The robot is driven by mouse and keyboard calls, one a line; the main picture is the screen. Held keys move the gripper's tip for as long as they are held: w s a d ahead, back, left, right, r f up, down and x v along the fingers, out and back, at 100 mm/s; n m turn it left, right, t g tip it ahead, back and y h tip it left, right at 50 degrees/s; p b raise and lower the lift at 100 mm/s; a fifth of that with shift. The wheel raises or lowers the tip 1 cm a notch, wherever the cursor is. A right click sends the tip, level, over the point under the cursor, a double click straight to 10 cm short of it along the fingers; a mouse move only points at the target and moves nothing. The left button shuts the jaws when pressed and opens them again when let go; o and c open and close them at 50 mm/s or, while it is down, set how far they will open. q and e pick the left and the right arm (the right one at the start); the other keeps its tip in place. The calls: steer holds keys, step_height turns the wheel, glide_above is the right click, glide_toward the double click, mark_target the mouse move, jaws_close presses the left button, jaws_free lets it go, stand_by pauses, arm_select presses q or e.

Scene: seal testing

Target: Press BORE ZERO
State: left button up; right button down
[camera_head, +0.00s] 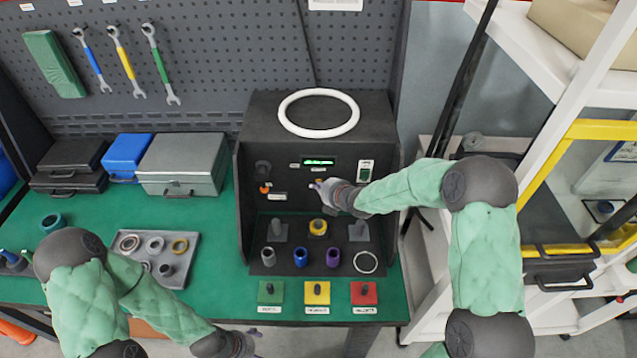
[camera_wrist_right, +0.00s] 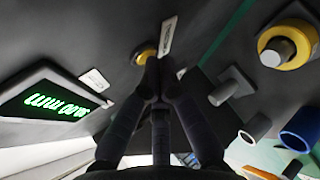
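The dark test box (camera_head: 245,150) stands on the green bench. Its back panel carries a green lit display (camera_head: 319,161), also seen in the right wrist view (camera_wrist_right: 55,103). A yellow round button (camera_wrist_right: 145,57) on the panel sits beside a white label (camera_wrist_right: 168,37) too small to read. My right gripper (camera_head: 320,186) is at the panel just below the display; in the wrist view its fingers (camera_wrist_right: 160,65) are together, empty, with the tips overlapping the button's edge. Contact cannot be told. My left gripper (camera_head: 238,346) is low at the bench's front edge, its fingers unclear.
An orange knob (camera_head: 264,188) is on the panel's left. A yellow ring part (camera_head: 318,227), blue (camera_head: 300,257) and purple (camera_head: 333,257) cylinders stand below. Green (camera_head: 270,292), yellow (camera_head: 317,292) and red (camera_head: 364,292) pads lie in front. A grey parts tray (camera_head: 190,262) is left.

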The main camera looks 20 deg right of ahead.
steer(key=shift+s+a+b, duration=0.2)
steer(key=shift+s+b, duration=0.35)
steer(key=shift+s, duration=0.2)
steer(key=s+b, duration=0.1)
steer(key=s, duration=0.1)
steer(key=s+a+b, duration=0.1)
steer(key=s, duration=0.1)
steer(key=shift+s+a, duration=0.2)
steer(key=shift+s, duration=0.2)
steer(key=shift+r, duration=0.1)
stand_by(0.7)
